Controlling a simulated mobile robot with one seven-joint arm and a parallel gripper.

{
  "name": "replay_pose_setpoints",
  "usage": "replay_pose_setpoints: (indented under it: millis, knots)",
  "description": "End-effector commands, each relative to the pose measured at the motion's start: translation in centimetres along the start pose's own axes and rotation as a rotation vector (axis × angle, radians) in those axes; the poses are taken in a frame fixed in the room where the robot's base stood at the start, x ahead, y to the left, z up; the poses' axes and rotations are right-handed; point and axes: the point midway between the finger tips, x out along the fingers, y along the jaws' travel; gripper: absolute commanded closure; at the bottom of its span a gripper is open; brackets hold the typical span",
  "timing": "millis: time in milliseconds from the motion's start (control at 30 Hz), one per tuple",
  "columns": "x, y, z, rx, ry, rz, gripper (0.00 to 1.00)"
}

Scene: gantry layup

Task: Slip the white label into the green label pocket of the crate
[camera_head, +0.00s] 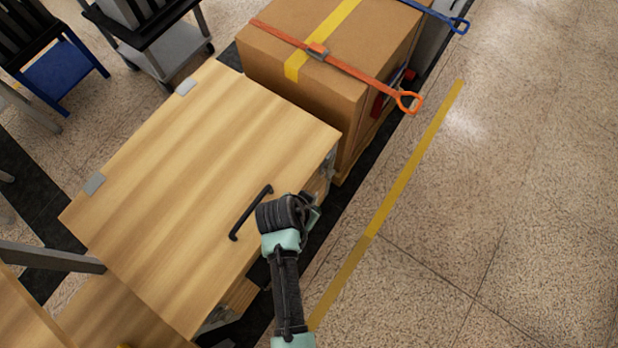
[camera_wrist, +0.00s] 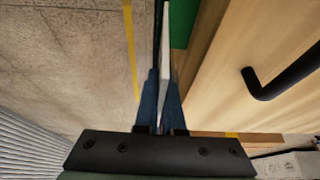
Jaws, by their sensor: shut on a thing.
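The crate (camera_head: 180,190) is a pale wooden box with a black bar handle (camera_head: 250,212) on the face toward me in the head view. My gripper (camera_wrist: 161,80) is at its right side, mostly hidden behind my wrist in the head view. In the wrist view its two blue fingers are shut on the white label (camera_wrist: 166,40), seen edge-on as a thin strip pointing up the picture. The green label pocket (camera_wrist: 183,22) shows only in part, just right of the label's far end. I cannot tell whether label and pocket touch.
A strapped cardboard box (camera_head: 315,65) stands close beyond the crate. The handle (camera_wrist: 275,80) sticks out right of my fingers in the wrist view. Open floor with a yellow line (camera_head: 385,215) lies to the right.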

Motion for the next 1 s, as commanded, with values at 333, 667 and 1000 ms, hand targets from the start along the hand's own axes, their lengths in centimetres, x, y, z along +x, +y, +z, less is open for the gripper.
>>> replay_pose_setpoints:
  millis: [333,667,1000]
  knots:
    - [3.0,0.0,1.2,0.000,0.001,0.000,1.00]
    - [5.4,0.0,2.2,-0.001,0.001,-0.001,1.00]
    - [7.9,0.0,3.2,0.000,0.000,0.000,1.00]
